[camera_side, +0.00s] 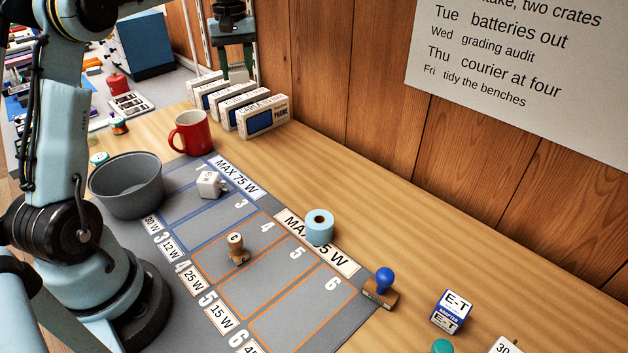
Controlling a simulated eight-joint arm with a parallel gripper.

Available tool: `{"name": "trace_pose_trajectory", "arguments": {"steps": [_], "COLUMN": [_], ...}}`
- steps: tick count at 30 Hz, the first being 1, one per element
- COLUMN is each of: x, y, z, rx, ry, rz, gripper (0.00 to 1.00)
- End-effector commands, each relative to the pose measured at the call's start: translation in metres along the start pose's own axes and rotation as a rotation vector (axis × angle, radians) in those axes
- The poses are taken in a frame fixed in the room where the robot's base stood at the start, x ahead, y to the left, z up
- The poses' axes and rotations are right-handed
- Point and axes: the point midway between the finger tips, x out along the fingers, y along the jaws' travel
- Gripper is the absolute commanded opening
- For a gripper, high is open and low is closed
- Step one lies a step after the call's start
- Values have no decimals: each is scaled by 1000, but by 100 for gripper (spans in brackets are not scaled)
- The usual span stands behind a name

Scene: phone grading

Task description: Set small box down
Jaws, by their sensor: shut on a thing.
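My gripper (236,72) is at the top of the view, pointing down at the back of the bench. Its two dark fingers reach down to the far part of a row of white boxes with blue panels. It is shut on a small box (212,91) there. The near boxes partly hide this box, and I cannot tell whether its bottom touches the bench.
A red mug (190,132) and grey bowl (126,186) stand left of the row. The numbered mat (283,288) holds a white adapter (211,184) and a wooden stamp (237,248). A blue tape roll (319,224), blue-knobbed stamp (382,287) and E-T box (452,312) stand to the right.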

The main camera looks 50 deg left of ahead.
Motion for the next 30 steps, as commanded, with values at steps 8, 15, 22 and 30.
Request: {"name": "trace_pose_trajectory", "arguments": {"steps": [8,15,22,30], "x": [15,25,37,68], "y": [-104,-170,-202,-201], "z": [-90,-123,-135,-135], "rx": [-256,-388,-449,-448], "ry": [0,0,0,0], "rz": [0,0,0,0], "gripper": [17,17,17,17]}}
